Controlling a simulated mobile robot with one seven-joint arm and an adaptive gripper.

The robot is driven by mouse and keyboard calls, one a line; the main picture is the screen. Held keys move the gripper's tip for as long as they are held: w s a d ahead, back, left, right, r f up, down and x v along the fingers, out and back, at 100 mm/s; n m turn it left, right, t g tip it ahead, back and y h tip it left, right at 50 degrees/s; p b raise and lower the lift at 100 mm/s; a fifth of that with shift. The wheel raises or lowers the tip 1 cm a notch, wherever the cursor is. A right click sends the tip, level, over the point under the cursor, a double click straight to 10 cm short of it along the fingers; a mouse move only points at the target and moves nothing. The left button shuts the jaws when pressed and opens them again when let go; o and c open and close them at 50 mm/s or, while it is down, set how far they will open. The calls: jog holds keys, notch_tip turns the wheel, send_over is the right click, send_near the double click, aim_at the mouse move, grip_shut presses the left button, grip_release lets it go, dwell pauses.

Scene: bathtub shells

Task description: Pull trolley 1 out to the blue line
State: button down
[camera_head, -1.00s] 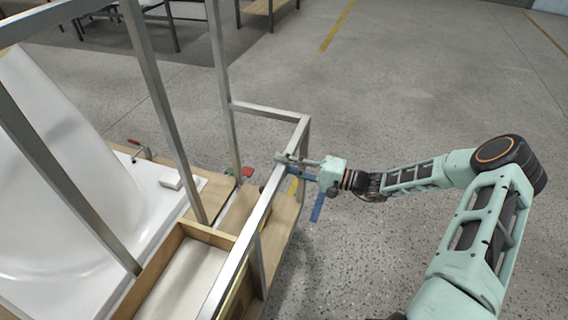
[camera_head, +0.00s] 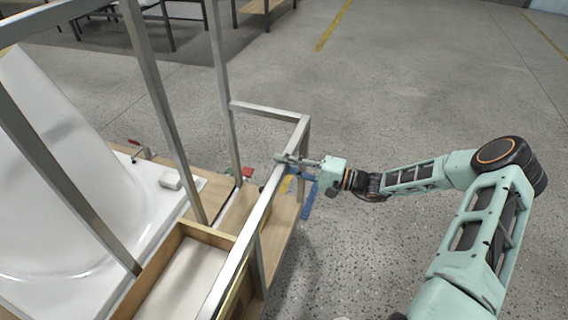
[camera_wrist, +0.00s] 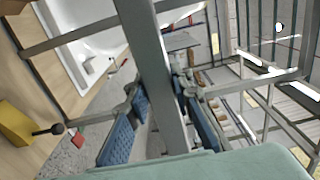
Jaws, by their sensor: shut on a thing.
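The trolley (camera_head: 272,193) is a grey metal frame with wooden shelves on the left of the head view; I see no number on it. My gripper (camera_head: 290,160) is shut on its right upper rail. In the wrist view, the blue-padded fingers (camera_wrist: 160,125) of my gripper stand on both sides of the grey bar (camera_wrist: 162,75).
A white bathtub shell (camera_head: 75,180) lies behind the frame's posts. A wooden tray (camera_head: 190,270) is at lower left. Yellow floor marking (camera_head: 333,25) and dark-legged tables (camera_head: 180,25) are farther back. The grey floor (camera_head: 430,90) beyond my arm is clear.

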jog(key=shift+d, duration=0.1)
jog(key=c, duration=1.7)
grip_release()
jog(key=v, duration=1.2)
